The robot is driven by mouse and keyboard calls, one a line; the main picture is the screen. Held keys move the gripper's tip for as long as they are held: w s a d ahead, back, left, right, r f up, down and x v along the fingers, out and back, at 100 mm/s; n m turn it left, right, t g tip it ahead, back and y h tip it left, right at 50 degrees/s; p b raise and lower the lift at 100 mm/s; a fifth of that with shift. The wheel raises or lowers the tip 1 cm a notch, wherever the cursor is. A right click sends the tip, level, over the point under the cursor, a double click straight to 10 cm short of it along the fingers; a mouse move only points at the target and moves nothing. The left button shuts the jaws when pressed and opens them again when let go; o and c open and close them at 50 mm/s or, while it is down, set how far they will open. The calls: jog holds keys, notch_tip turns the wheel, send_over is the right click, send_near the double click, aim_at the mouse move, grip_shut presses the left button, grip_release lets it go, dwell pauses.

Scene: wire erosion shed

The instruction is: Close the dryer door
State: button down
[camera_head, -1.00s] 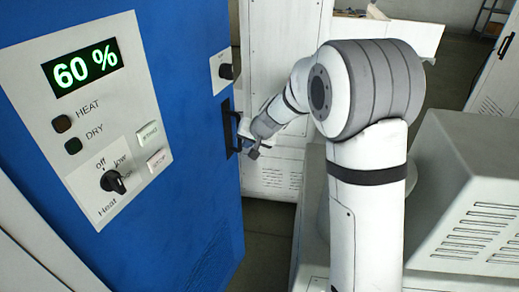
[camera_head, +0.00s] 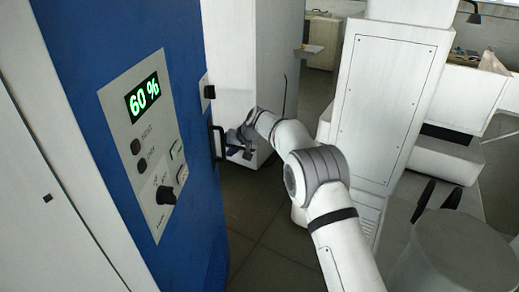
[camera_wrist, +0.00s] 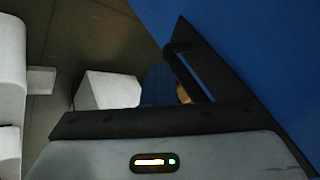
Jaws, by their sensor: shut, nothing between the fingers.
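The dryer's blue front (camera_head: 85,110) fills the left of the head view, with a control panel reading 60 % (camera_head: 147,145). I cannot tell how far the door stands from its frame. A black upright bar handle (camera_head: 217,143) sits at the blue front's right edge. It also shows in the wrist view (camera_wrist: 188,72), on a black plate beside the blue surface. My gripper (camera_head: 236,148) is shut and empty, right beside the handle. Whether it touches the handle is unclear. In the wrist view the black gripper mount hides much of the fingers.
A black knob (camera_head: 209,91) sits above the handle. A white cabinet (camera_head: 245,60) stands behind my gripper, and a tall white machine (camera_head: 385,105) stands to the right. Dark tiled floor (camera_head: 255,215) is open between the dryer and my arm. A grey round-topped object (camera_head: 455,255) is at lower right.

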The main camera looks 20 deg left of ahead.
jog(key=s+a+p, duration=0.3)
jog(key=a+p, duration=0.1)
jog(key=a, duration=0.7)
jog(key=shift+s+p, duration=0.25)
jog(key=shift+p, duration=0.05)
jog(key=shift+w, duration=0.1)
